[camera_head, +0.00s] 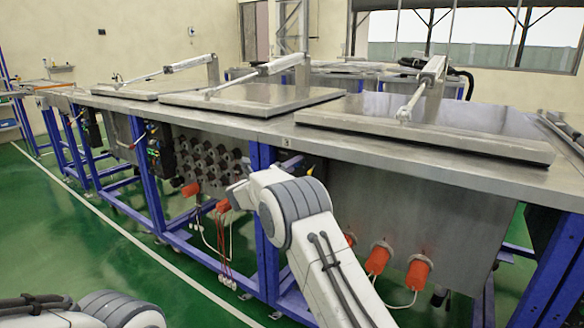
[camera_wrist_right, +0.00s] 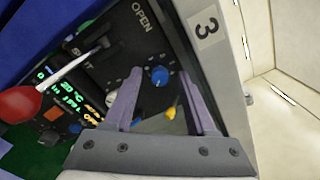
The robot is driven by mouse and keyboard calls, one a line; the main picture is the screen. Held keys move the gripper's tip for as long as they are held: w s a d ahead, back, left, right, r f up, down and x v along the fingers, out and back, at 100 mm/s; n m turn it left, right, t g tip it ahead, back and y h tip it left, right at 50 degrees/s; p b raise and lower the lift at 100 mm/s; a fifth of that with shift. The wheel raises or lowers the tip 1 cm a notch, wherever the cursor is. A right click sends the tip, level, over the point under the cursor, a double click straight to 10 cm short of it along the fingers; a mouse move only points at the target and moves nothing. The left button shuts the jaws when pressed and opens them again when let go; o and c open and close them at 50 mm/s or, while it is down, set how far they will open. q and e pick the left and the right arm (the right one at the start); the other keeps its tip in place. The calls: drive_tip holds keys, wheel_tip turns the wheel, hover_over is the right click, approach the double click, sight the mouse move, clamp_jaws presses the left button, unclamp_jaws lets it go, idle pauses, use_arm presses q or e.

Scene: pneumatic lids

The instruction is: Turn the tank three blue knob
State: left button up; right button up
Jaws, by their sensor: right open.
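The blue knob (camera_wrist_right: 159,76) is on a black control panel (camera_wrist_right: 125,70) in the right wrist view, beside a plate marked 3 (camera_wrist_right: 207,25). My right gripper (camera_wrist_right: 160,82) is open, its two fingers on either side of the knob in the picture. I cannot tell whether they touch it. In the head view, my right arm reaches toward the tank's front and hides its own gripper and most of the panel. My left arm shows only as links at the bottom left; its gripper is out of view.
A yellow knob (camera_wrist_right: 171,112) sits close to the blue one. A black switch, a lit display (camera_wrist_right: 70,94) and a red ball on a metal rod (camera_wrist_right: 20,104) are nearby. Steel tank lids (camera_head: 440,128) lie above; blue frame legs (camera_head: 265,240) stand beside my arm.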

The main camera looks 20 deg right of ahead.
clamp_jaws()
drive_tip(key=shift+n+p, duration=6.3)
drive_tip(key=shift+n, duration=2.6)
drive_tip(key=shift+a+f, duration=0.1)
